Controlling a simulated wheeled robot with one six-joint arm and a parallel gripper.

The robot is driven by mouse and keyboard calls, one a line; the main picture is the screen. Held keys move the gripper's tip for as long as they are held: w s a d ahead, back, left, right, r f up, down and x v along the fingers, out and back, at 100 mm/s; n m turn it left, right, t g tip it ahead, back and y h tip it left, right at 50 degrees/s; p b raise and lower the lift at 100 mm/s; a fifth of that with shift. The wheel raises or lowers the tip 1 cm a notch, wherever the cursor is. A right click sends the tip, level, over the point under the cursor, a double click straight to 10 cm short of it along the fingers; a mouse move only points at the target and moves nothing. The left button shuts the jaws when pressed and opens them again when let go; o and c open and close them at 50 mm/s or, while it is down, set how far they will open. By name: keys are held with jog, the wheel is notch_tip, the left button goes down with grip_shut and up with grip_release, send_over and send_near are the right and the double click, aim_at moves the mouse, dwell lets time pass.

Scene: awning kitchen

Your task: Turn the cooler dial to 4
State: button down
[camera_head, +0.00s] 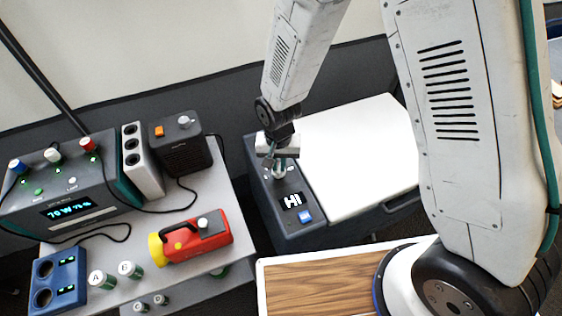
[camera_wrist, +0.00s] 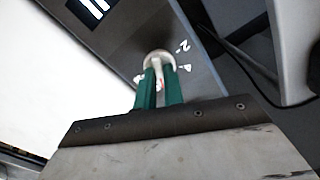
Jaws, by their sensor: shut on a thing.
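The cooler (camera_head: 360,150) has a white lid and a dark grey control panel on its left side. The cooler dial (camera_head: 280,170) is a small pale knob on that panel, partly hidden by my gripper (camera_head: 276,158). In the wrist view the dial (camera_wrist: 158,58) is round and whitish, with white number marks beside it; a 2 is legible at its upper right. The green fingers of my gripper (camera_wrist: 159,88) are shut on the dial. The panel display (camera_head: 292,200) reads "HI". The dial's exact setting is not clear.
A blue button (camera_head: 305,217) sits below the display. Left of the cooler, a grey table (camera_head: 215,270) holds a power station (camera_head: 65,195), a red and yellow flashlight (camera_head: 192,240), a black box (camera_head: 180,145) and a blue charger (camera_head: 58,283). A wooden board (camera_head: 320,285) lies in front.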

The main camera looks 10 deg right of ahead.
aim_at(279, 167)
jog(key=n, duration=0.7)
jog(key=shift+s, duration=0.1)
jog(key=n, duration=0.6)
jog(key=shift+n, duration=0.4)
jog(key=c, duration=1.5)
grip_release()
jog(key=shift+d, duration=0.15)
notch_tip(279, 167, up, 8)
jog(key=shift+f, duration=0.1)
